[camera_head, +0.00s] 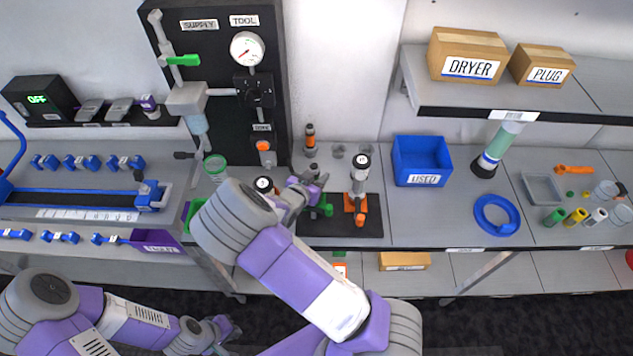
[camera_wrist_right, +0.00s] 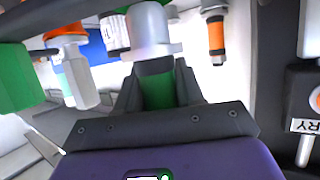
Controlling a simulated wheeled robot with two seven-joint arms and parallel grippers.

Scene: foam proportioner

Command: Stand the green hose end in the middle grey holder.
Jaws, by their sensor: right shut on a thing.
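My right gripper (camera_head: 312,190) is above the black mat, its jaws shut on the green hose end (camera_wrist_right: 158,92). In the right wrist view this shows a green band with a dark collar between the fingers. A silver flanged piece (camera_wrist_right: 152,40) adjoins the collar; I cannot tell whether it belongs to the hose end. The middle grey holder (camera_head: 338,152) stands at the back of the bench, behind and to the right of this gripper, and looks empty. My left gripper (camera_head: 217,334) is low at the front left, away from the bench; its jaws are too small to judge.
An orange-and-black hose end (camera_head: 309,138) stands upright at the back, left of the middle holder. An orange-based fitting (camera_head: 357,190) stands on the black mat (camera_head: 365,229), right of my right gripper. A blue bin (camera_head: 421,162) is further right. The supply panel (camera_head: 218,90) rises behind.

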